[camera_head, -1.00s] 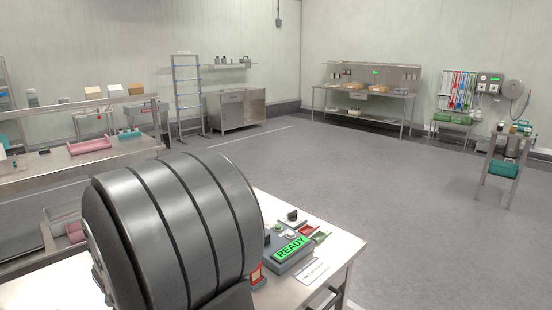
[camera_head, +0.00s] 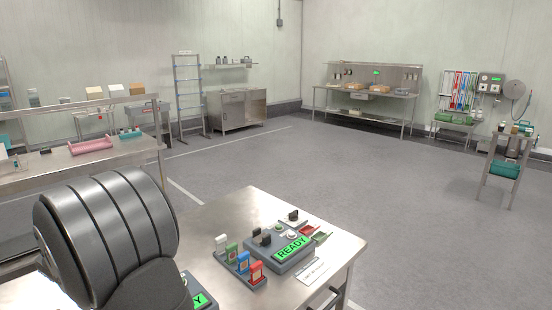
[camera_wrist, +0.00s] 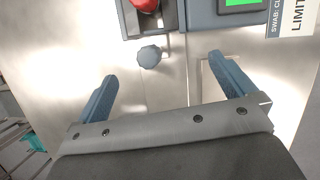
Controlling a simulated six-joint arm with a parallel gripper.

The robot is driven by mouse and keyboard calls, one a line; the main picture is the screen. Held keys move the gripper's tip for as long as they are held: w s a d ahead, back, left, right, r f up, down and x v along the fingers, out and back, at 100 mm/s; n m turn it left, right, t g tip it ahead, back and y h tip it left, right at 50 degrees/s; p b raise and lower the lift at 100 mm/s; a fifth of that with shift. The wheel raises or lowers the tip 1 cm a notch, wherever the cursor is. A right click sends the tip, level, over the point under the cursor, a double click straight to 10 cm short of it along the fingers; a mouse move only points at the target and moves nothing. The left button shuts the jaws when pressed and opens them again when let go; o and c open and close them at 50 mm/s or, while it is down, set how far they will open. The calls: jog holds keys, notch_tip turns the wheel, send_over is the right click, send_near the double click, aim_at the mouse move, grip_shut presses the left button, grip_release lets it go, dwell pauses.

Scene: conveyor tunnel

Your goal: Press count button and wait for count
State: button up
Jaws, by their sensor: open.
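In the wrist view my gripper (camera_wrist: 162,70) is open and empty, its two blue fingers spread apart over a steel surface. A blue-grey round knob (camera_wrist: 149,56) shows between and slightly beyond the fingertips; I see no contact. Above it, at the top edge, is a red rounded button (camera_wrist: 146,4) on a dark housing, cut off by the frame. A green-lit display (camera_wrist: 240,2) is also cut off. In the head view a grey box has a green READY display (camera_head: 291,247). I cannot tell which control is the count button.
A rack of coloured pieces (camera_head: 240,268) stands left of the READY box on the steel table (camera_head: 225,212). A printed label (camera_wrist: 289,18) lies at the wrist view's upper right. The floor beyond is open.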

jog(key=shift+c, duration=0.2)
grip_shut()
jog(key=shift+d+f, duration=0.1)
